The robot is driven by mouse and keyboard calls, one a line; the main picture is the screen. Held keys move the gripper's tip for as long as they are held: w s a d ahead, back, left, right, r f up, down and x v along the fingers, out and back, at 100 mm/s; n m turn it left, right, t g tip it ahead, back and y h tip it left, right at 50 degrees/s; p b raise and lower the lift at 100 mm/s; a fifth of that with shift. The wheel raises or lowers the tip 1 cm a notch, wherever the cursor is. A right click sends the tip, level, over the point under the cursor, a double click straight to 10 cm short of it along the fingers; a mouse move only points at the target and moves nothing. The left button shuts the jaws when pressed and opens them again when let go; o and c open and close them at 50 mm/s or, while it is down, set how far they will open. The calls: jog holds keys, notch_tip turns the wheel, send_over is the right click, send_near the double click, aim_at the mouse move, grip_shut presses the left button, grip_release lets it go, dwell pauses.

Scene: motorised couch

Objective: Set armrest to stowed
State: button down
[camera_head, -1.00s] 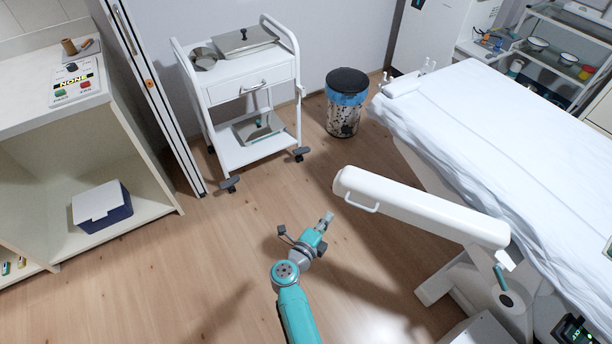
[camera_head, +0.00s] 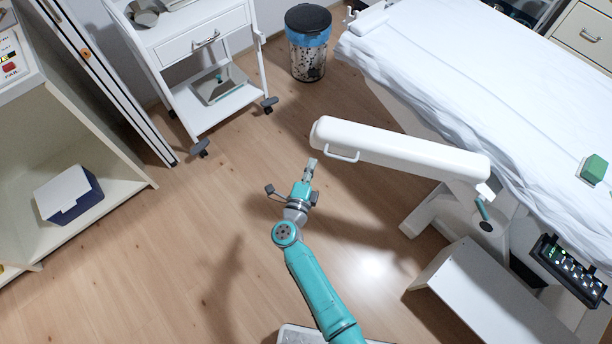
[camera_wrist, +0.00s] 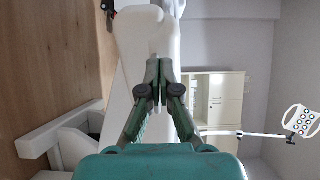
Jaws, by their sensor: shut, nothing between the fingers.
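The armrest (camera_head: 400,148) is a long white padded bar beside the couch (camera_head: 470,90), extending out to the left over the floor. A thin white loop handle (camera_head: 342,154) sits on its near side by the left end. A teal lever (camera_head: 481,208) shows below its right end. My gripper (camera_head: 311,164) is shut and empty, just left of the handle and apart from it in the head view. In the wrist view my gripper (camera_wrist: 158,66) shows closed fingers in front of the white armrest end (camera_wrist: 145,32). Contact cannot be told there.
A white trolley (camera_head: 205,45) and a bin (camera_head: 308,45) stand at the back. A white step (camera_head: 480,295) and a dark panel with lit buttons (camera_head: 568,268) are at the right. A shelf unit (camera_head: 60,150) stands left. Floor between is clear.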

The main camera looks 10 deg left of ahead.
aim_at(320, 141)
jog(key=w, duration=0.7)
jog(key=shift+d, duration=0.35)
